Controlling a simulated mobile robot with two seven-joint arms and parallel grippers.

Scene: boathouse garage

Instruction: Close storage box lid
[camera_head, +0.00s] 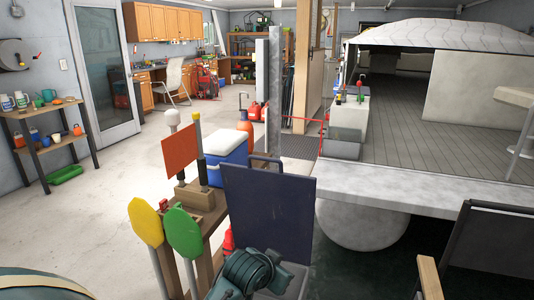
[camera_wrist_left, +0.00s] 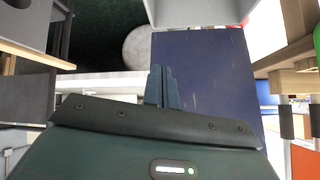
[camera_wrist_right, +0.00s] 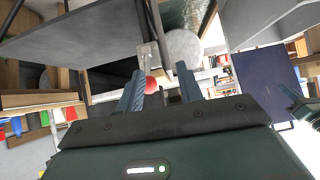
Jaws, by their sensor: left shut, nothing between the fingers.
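The storage box lid is a dark blue panel (camera_head: 268,210) standing raised in the head view, in front of a blue-and-white cooler. In the left wrist view the lid (camera_wrist_left: 205,75) fills the middle right. My left gripper (camera_wrist_left: 162,72) is shut and empty, its fingertips over the lid's left edge in that view; I cannot tell whether they touch it. In the head view a teal part of my left arm covers the lid's lower front. The box body is mostly hidden. My right gripper (camera_wrist_right: 158,75) is open and empty; the lid (camera_wrist_right: 265,80) is apart from it, to its right.
A wooden stand with a yellow paddle (camera_head: 146,222) and a green paddle (camera_head: 184,232) is close left of the lid. The cooler (camera_head: 228,148) stands behind. A grey ledge (camera_head: 420,190) runs to the right. Open floor (camera_head: 90,225) lies at the left.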

